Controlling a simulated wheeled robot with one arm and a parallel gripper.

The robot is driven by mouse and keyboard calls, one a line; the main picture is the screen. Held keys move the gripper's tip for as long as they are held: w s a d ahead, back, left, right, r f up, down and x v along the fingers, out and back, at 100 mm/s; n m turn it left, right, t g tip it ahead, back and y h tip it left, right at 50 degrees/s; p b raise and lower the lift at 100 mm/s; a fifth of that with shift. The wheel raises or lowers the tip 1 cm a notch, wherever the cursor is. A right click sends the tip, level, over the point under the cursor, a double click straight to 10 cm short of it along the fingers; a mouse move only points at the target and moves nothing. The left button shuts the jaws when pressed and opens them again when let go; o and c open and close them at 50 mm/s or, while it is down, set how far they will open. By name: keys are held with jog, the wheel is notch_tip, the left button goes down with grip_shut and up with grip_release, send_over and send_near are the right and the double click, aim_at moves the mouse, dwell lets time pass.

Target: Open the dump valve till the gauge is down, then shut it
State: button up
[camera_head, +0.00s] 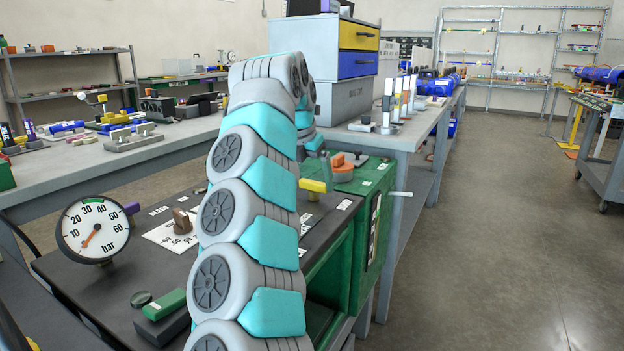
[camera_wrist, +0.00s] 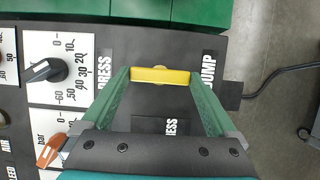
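The round white gauge (camera_head: 93,228) stands at the left of the dark panel in the head view, marked in bar. Its orange needle points down and left, near the low end of the scale. A yellow valve handle (camera_wrist: 160,76) lies crosswise beside the DUMP label (camera_wrist: 208,70) in the wrist view. The yellow handle also shows in the head view (camera_head: 312,186). My gripper (camera_wrist: 160,75) has a green finger against each end of the handle and appears shut on it. My arm hides part of the panel in the head view.
A black knob (camera_wrist: 45,70) on a scaled white plate and an orange knob (camera_wrist: 50,150) sit left of the handle. A green block (camera_head: 165,304) lies near the panel's front. A grey bench (camera_head: 405,140) stands behind.

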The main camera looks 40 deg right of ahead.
jog(key=c, duration=0.8)
jog(key=shift+n+t+b, duration=0.3)
jog(key=shift+n, duration=0.4)
jog(key=o, duration=1)
jog(key=shift+r, duration=0.15)
